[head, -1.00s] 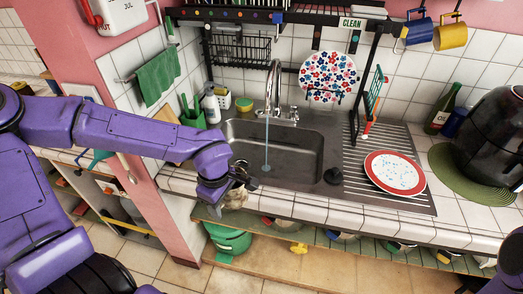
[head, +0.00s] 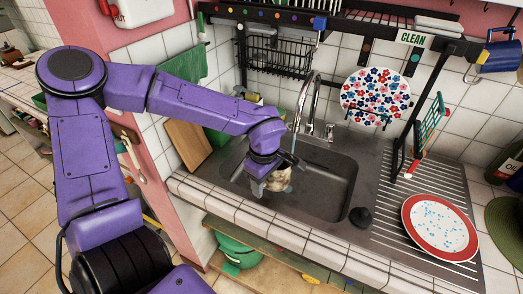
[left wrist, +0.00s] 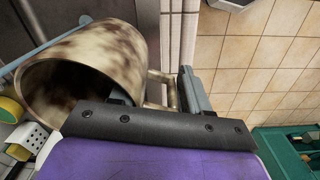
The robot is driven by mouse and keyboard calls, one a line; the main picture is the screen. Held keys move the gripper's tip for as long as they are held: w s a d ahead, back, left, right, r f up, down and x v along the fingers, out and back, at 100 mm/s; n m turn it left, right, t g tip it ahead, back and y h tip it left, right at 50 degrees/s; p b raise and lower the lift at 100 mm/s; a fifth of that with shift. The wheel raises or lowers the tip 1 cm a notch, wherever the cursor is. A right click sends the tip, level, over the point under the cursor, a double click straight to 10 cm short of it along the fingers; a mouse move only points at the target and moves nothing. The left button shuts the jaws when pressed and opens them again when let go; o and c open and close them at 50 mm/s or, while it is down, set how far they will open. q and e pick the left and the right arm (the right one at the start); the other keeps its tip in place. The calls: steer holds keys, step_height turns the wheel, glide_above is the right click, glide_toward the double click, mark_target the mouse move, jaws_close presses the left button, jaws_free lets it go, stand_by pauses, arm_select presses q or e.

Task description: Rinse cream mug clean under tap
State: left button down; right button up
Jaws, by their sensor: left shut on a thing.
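The cream mug (head: 281,180) is blotched with brown stains, inside and out. It hangs in the sink (head: 335,178), on the left side of the basin. My left gripper (head: 264,184) is shut on it. In the left wrist view the mug (left wrist: 95,62) lies tilted, and its handle (left wrist: 157,88) sits between the fingers of my gripper (left wrist: 158,96). The tap (head: 312,98) arches over the sink, with its water stream (head: 296,142) coming down close beside the mug. I cannot tell whether the water enters the mug. My right gripper is out of view.
A red-rimmed plate (head: 440,226) lies on the ridged drainboard to the right. A black stopper (head: 361,217) sits near the sink's front right. A rack marked CLEAN (head: 413,39) hangs above, with a floral plate (head: 376,97) below it. A wooden board (head: 187,143) leans at the left.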

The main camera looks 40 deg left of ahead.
arm_select(q)
steer(key=w, duration=0.1)
steer(key=w+f+b, duration=0.1)
steer(key=w, duration=0.1)
steer(key=w+a+f, duration=0.1)
steer(key=w, duration=0.1)
steer(key=shift+b, duration=0.35)
steer(key=shift+w+a+r+b, duration=0.15)
steer(key=shift+w+a+b, duration=0.5)
steer(key=shift+w, duration=0.15)
steer(key=w, duration=0.1)
steer(key=w+p, duration=0.1)
steer(key=w+a, duration=0.1)
steer(key=shift+w+f+p, duration=0.3)
steer(key=shift+w+f, duration=0.05)
steer(key=shift+w, duration=0.05)
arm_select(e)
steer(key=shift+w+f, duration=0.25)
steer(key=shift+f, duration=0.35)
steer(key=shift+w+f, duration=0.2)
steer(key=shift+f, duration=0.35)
arm_select(q)
steer(key=shift+d, duration=0.1)
steer(key=shift+w+d, duration=0.3)
steer(key=shift+d, duration=0.15)
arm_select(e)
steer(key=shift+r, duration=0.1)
